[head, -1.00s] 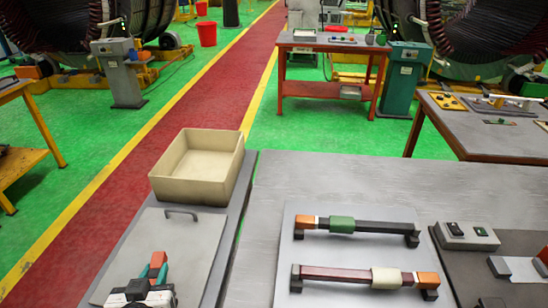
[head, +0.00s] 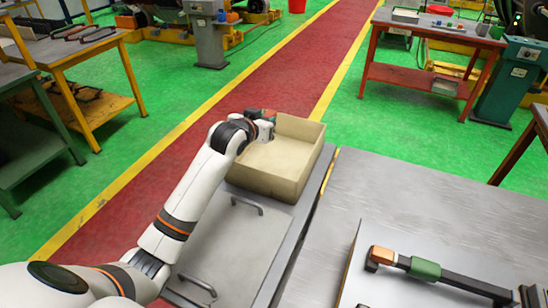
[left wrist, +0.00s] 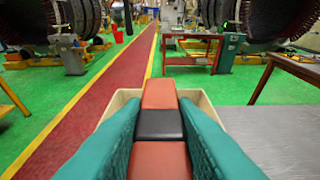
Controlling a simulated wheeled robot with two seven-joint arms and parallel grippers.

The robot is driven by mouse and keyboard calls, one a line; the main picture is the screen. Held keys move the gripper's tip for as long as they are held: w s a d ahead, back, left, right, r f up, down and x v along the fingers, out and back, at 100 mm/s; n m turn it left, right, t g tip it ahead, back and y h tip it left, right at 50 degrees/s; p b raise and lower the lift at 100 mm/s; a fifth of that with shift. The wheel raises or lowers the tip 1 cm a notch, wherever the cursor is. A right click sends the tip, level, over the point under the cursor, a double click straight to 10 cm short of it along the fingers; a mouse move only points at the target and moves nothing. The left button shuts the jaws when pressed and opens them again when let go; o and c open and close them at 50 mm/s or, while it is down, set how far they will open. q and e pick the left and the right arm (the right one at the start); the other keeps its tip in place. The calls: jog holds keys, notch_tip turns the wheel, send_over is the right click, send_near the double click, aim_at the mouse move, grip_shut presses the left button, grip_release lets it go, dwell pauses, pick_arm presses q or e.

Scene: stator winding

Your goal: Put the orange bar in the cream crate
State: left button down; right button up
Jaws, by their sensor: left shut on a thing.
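The orange bar (left wrist: 159,96), with a black band across it, sits between the teal fingers of my left gripper (left wrist: 160,125) in the left wrist view. My left gripper (head: 263,124) is shut on the bar. In the head view it is at the far left part of the cream crate (head: 264,183), at about rim height. The crate is open-topped and stands on the grey cart. Its rim also shows around the bar in the left wrist view (left wrist: 122,98). The head view hardly shows the bar, as the gripper hides most of it. My right gripper is not in view.
A dark handle (head: 247,205) stands on the cart top in front of the crate. A grey bench (head: 400,205) lies to the right, with a fixture bar with an orange end and green sleeve (head: 424,268). The visible crate floor looks empty.

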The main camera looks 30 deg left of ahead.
pick_arm(q)
notch_tip(320, 180, down, 9)
jog(key=p, duration=0.1)
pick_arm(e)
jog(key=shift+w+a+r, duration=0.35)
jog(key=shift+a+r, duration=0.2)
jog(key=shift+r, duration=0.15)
pick_arm(q)
jog(key=shift+f, duration=0.1)
jog(key=shift+f, duration=0.6)
jog(key=c, duration=1.2)
grip_release()
jog(key=shift+o, duration=0.2)
jog(key=shift+s, duration=0.1)
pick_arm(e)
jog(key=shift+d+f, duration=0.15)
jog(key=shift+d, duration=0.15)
